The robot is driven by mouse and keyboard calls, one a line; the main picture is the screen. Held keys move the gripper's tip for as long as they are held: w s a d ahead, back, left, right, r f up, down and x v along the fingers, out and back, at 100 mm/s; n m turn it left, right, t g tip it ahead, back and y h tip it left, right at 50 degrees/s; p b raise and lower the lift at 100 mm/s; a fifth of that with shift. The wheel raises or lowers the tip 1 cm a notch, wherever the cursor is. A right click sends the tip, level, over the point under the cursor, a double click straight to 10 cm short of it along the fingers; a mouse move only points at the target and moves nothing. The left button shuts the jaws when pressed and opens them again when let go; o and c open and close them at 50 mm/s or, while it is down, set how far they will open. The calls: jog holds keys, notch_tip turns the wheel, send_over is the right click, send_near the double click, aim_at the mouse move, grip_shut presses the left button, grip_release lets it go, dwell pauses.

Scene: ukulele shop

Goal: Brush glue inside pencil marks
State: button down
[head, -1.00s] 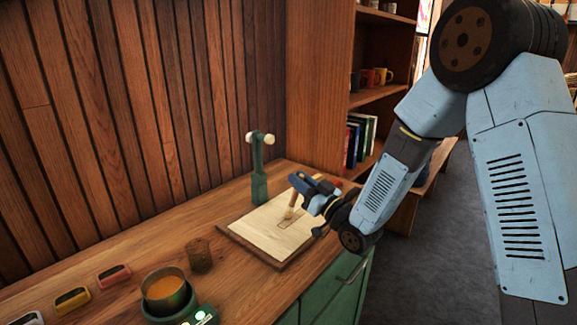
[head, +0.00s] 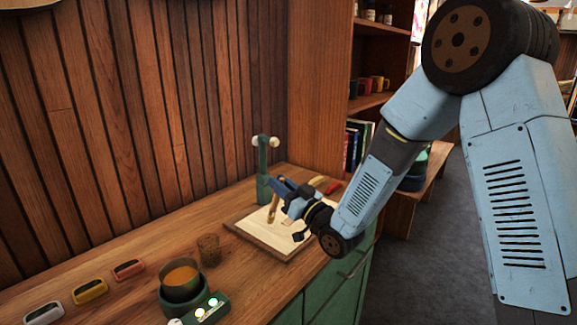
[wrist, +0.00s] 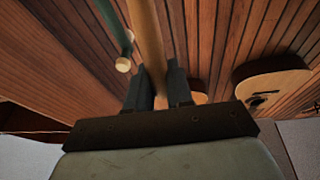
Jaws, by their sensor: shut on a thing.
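The pale wooden board (head: 262,236) lies on the workbench, with a small dark-outlined patch (head: 287,222) on it. My gripper (head: 277,189) is shut on the wooden handle of a brush (head: 273,207) above the board. The brush is nearly upright, with its lower end left of the patch. I cannot tell whether it touches the board. In the wrist view, the handle (wrist: 147,45) runs between my two dark fingers (wrist: 158,85). The bristles are out of that view. A pot of amber glue (head: 181,276) stands at the front of the bench.
A green stand (head: 263,170) with pale knobs rises behind the board, close to my gripper. A brown cup (head: 209,249) stands left of the board. A red object (head: 333,188) lies behind my gripper. Several small coloured holders (head: 90,290) line the left. A shelf (head: 372,103) stands behind.

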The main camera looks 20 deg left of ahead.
notch_tip(320, 180, up, 6)
jog(key=w+d, duration=0.1)
jog(key=shift+d, duration=0.2)
dwell(0.8)
jog(key=shift+f, duration=0.1)
